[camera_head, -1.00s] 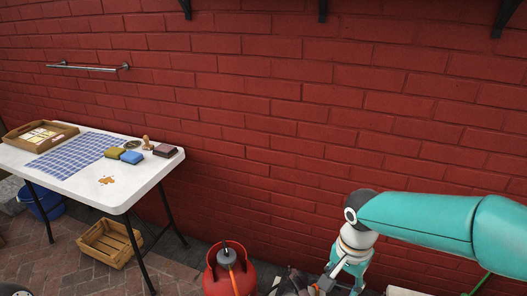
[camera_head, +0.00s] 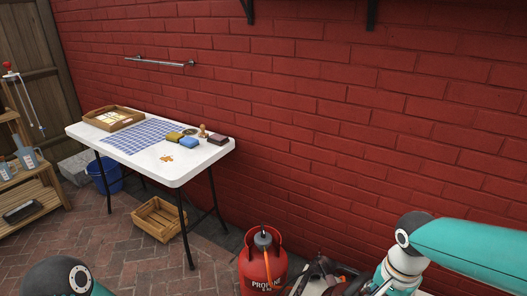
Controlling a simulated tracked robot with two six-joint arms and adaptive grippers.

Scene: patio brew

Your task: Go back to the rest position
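My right arm comes in from the right with its teal link, and its pale wrist hangs down at the lower right. My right gripper (camera_head: 378,287) is at the bottom edge, largely cut off, beside a dark object with orange parts (camera_head: 324,277). I cannot tell whether its fingers are open, or whether it touches that object. A dark and teal joint of my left arm shows at the lower left. My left gripper is out of view.
A white folding table (camera_head: 178,179) holds a wooden tray (camera_head: 100,123), checked cloth (camera_head: 139,136), sponges (camera_head: 188,143) and an orange spill (camera_head: 167,158). A red gas cylinder (camera_head: 262,272), wooden crate (camera_head: 155,225), blue bucket (camera_head: 104,180) and wooden shelf (camera_head: 40,191) stand around.

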